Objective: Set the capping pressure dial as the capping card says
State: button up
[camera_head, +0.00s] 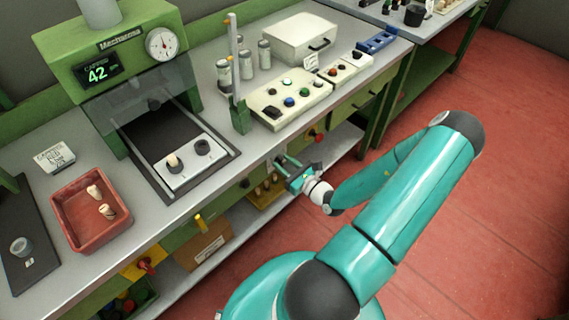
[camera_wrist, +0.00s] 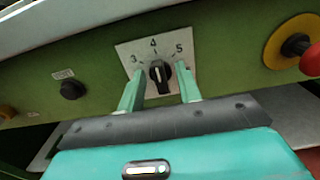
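The dial (camera_wrist: 160,73) is a black knob on a pale plate marked 3, 4 and 5 on the green bench front. Its pointer appears to be up near the 4. My gripper (camera_wrist: 162,72) is open, with one finger on each side of the knob; I cannot tell whether either finger touches it. In the head view my gripper (camera_head: 284,167) is at the bench's front edge, and the dial cannot be made out there. The capping card (camera_head: 54,157) is a small white sign on the bench; its small lettering is hard to read.
A red emergency-style button (camera_wrist: 310,60) on a yellow ring is right of the dial, and a black knob (camera_wrist: 73,89) is left. The green capping machine (camera_head: 110,45) shows 42 on its display. A red tray (camera_head: 75,222) holds corks. Red floor is free at the right.

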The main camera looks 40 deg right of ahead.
jog(key=shift+w, duration=0.1)
jog(key=c, duration=0.7)
jog(key=shift+m, duration=0.4)
jog(key=m, duration=0.9)
jog(key=shift+d+f, duration=0.1)
jog(key=shift+d, duration=0.05)
jog(key=o, duration=0.7)
